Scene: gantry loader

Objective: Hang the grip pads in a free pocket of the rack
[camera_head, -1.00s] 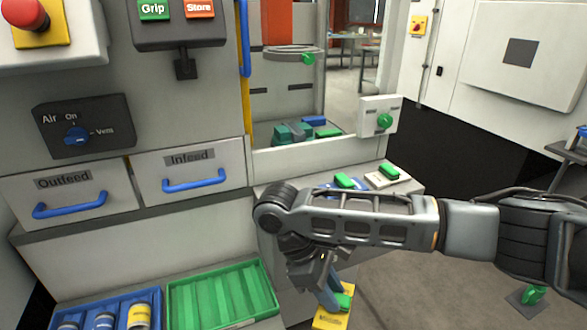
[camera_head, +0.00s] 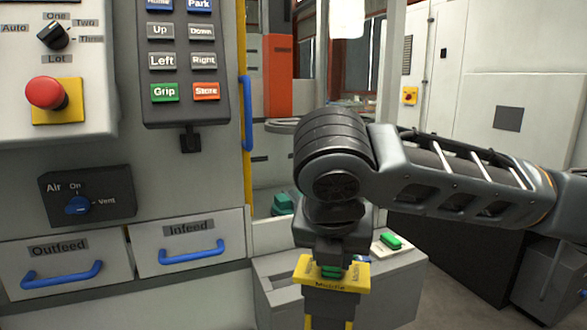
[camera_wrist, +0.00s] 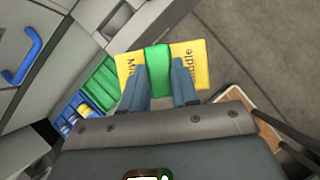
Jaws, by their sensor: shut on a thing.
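My gripper (camera_head: 331,268) is shut on the green grip of a yellow plate (camera_head: 353,278), which I take to be the grip pads. The plate is marked "Middle". A dark body with yellow edges hangs below it. In the wrist view the green grip (camera_wrist: 158,68) sits between both fingers, with the yellow plate (camera_wrist: 190,62) beyond. Behind it stands a pale box (camera_head: 395,285), seemingly the rack. On its top, a white plate with a green handle (camera_head: 391,241) sits at the right. My arm hides much of the top, so its pockets cannot be made out.
The grey machine front on the left has an Outfeed drawer (camera_head: 60,265), an Infeed drawer (camera_head: 190,245) and a button panel (camera_head: 183,60). In the wrist view a green tray (camera_wrist: 100,84) and a blue tray (camera_wrist: 80,112) lie at left. Floor shows at right.

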